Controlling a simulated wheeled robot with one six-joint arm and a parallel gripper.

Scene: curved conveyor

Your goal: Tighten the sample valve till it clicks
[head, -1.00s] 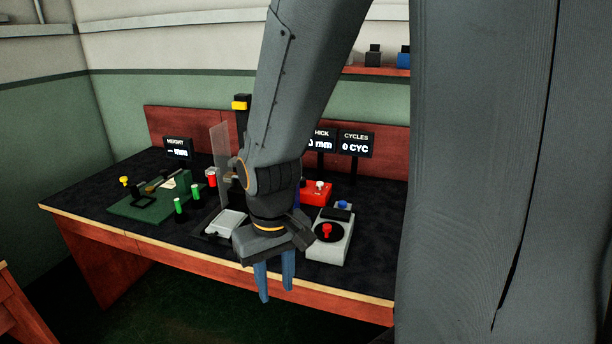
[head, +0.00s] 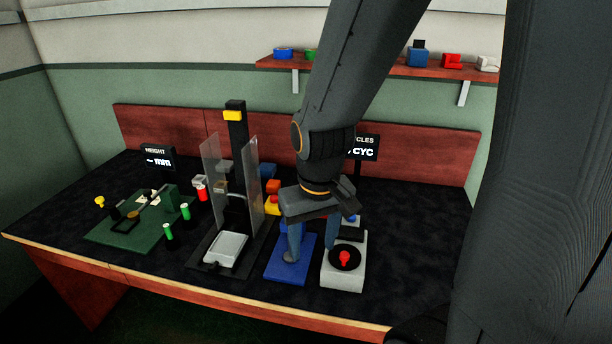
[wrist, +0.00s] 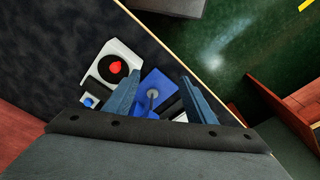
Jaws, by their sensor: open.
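No label marks the sample valve, so I cannot tell which fitting it is. A red knob on a black disc (head: 345,258) tops a pale grey box (head: 343,280); the knob also shows in the wrist view (wrist: 116,66). A blue plate (head: 290,270) lies left of this box. In the wrist view, a blue fitting with a small grey round top (wrist: 153,94) stands on the plate, between my finger lines. My gripper (head: 312,248) is open, fingers pointing down, above the blue plate and grey box. Contact cannot be told.
A stand with clear panels (head: 250,185) and a pale pan (head: 226,249) rises left of the blue plate. A display (head: 364,148) stands behind my gripper. The dark table (head: 420,245) is clear at right.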

